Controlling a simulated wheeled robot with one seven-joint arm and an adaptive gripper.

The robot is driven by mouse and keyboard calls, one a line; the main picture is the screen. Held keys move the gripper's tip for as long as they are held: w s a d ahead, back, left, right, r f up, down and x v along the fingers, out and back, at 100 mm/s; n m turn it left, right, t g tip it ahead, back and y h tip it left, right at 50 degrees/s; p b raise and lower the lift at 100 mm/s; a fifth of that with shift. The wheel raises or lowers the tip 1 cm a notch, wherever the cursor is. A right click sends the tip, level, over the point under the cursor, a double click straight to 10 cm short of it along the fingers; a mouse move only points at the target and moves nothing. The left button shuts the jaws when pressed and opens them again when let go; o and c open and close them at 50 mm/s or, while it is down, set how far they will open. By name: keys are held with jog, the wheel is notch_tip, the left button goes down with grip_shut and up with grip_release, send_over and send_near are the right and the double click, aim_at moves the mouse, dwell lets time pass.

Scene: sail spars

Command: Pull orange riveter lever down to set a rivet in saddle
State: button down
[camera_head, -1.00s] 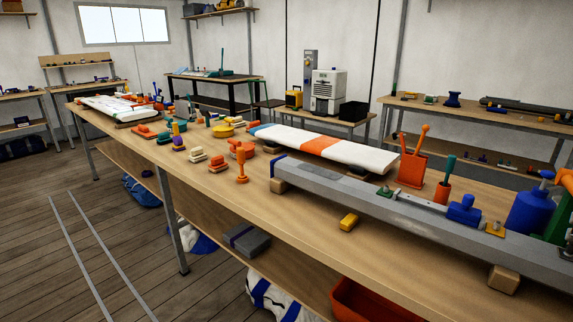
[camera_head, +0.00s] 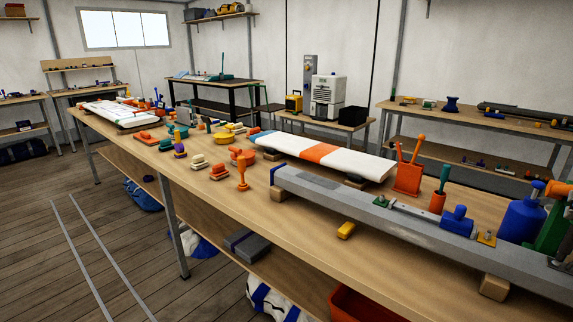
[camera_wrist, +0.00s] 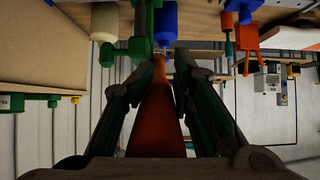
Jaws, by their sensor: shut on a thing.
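The orange lever (camera_wrist: 158,110) runs up the middle of the wrist view, between the dark fingers of my gripper (camera_wrist: 165,72), which is shut on it. A green riveter body (camera_wrist: 142,30) shows beyond the fingertips. In the head view, the green riveter (camera_head: 553,230) stands at the right edge, partly cut off, with an orange part (camera_head: 559,190) at its top. My gripper is not visible there. The long grey spar (camera_head: 350,210) lies on wooden blocks on the bench. The saddle and rivet cannot be made out.
A blue bottle (camera_head: 523,218) stands close beside the riveter. A blue block (camera_head: 457,221) sits on the spar. An orange holder (camera_head: 408,179) and a white-and-orange panel (camera_head: 345,160) are behind it.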

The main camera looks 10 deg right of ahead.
jog(key=shift+w+d+r+p, duration=0.1)
jog(key=shift+d+r+p, duration=0.1)
jog(key=shift+r, duration=0.4)
jog(key=shift+w+d+r+p, duration=0.1)
jog(key=shift+r+p, duration=0.05)
jog(key=shift+r, duration=0.5)
jog(key=shift+w+d+r, duration=0.15)
jog(key=shift+d+r, duration=0.05)
jog(key=shift+r, duration=0.1)
jog(key=w+d+r+p, duration=0.2)
jog(key=r, duration=0.1)
jog(key=w+d+r+p, duration=0.1)
jog(key=r, duration=0.1)
jog(key=shift+d+r, duration=0.2)
jog(key=shift+r, duration=0.05)
jog(key=shift+w+d+r, duration=0.1)
jog(key=w+d+r+p, duration=0.3)
jog(key=w+d+r, duration=0.1)
jog(key=d, duration=0.1)
jog(key=shift+w, duration=0.4)
jog(key=shift+d+r, duration=0.1)
